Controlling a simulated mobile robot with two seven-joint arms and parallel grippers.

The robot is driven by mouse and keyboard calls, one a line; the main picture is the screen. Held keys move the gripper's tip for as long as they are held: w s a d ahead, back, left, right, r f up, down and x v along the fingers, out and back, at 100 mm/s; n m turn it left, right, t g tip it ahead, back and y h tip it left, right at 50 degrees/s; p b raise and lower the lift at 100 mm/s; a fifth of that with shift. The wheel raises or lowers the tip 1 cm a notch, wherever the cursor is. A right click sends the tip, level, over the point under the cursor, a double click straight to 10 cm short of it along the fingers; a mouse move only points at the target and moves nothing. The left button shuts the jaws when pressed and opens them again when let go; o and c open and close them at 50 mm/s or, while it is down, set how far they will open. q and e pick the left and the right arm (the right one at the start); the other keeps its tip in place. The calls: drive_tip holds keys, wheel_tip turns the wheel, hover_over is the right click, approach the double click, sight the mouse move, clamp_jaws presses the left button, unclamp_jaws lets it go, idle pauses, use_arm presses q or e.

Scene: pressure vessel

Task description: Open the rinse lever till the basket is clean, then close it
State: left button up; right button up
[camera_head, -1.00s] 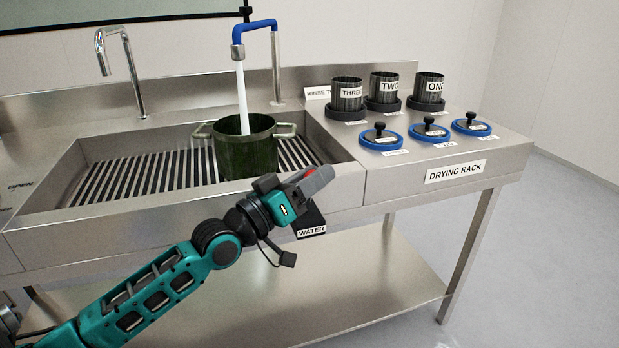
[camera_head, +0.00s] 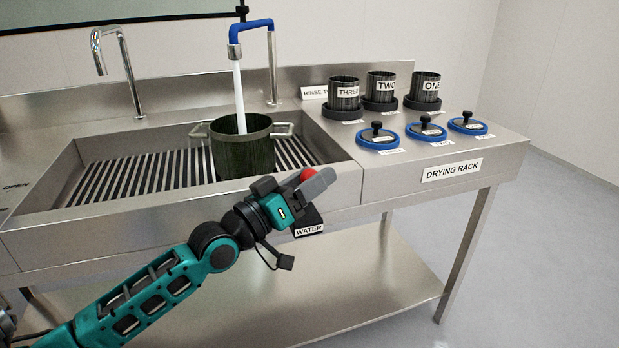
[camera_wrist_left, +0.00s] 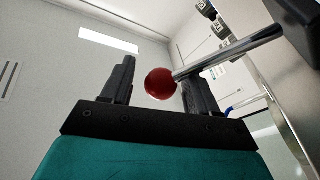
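The lever's red ball knob (camera_head: 307,175) is at the sink's front edge above a WATER label (camera_head: 310,231). In the left wrist view the knob sits on a metal rod (camera_wrist_left: 230,52). My left gripper (camera_head: 312,182) is at the knob. Its fingers are open, with the knob between them and gaps on both sides in the wrist view. Water (camera_head: 239,97) runs from the blue spout (camera_head: 250,27) into a dark green two-handled pot (camera_head: 243,152) in the sink. The pot's inside is hidden, so I cannot see a basket in it. My right gripper is out of view.
A drying rack surface (camera_head: 400,190) to the right holds dark cylinders labelled THREE (camera_head: 344,95), TWO (camera_head: 381,88) and ONE (camera_head: 426,90), and several blue-rimmed lids (camera_head: 378,137). A second faucet (camera_head: 120,70) stands back left. A lower shelf (camera_head: 350,285) is bare.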

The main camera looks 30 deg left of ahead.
use_arm(q)
drive_tip(key=shift+f, duration=0.1)
drive_tip(key=v, duration=1.2)
drive_tip(key=shift+s, duration=0.45)
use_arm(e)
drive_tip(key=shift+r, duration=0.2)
use_arm(q)
drive_tip(key=shift+a, duration=0.1)
drive_tip(key=s+d+f+m+g+y+p, duration=0.1)
drive_tip(key=s+d+f+g+y+p, duration=0.1)
drive_tip(key=d+f, duration=0.4)
drive_tip(key=s+d+f+m+g+y+p, duration=0.2)
drive_tip(key=s+d+f+g+p, duration=0.3)
drive_tip(key=f, duration=0.9)
drive_tip(key=d+g+p, duration=0.1)
drive_tip(key=d+p, duration=0.1)
drive_tip(key=shift+d+m+g+y, duration=0.3)
drive_tip(key=shift+d+y, duration=0.05)
drive_tip(key=shift+y, duration=0.05)
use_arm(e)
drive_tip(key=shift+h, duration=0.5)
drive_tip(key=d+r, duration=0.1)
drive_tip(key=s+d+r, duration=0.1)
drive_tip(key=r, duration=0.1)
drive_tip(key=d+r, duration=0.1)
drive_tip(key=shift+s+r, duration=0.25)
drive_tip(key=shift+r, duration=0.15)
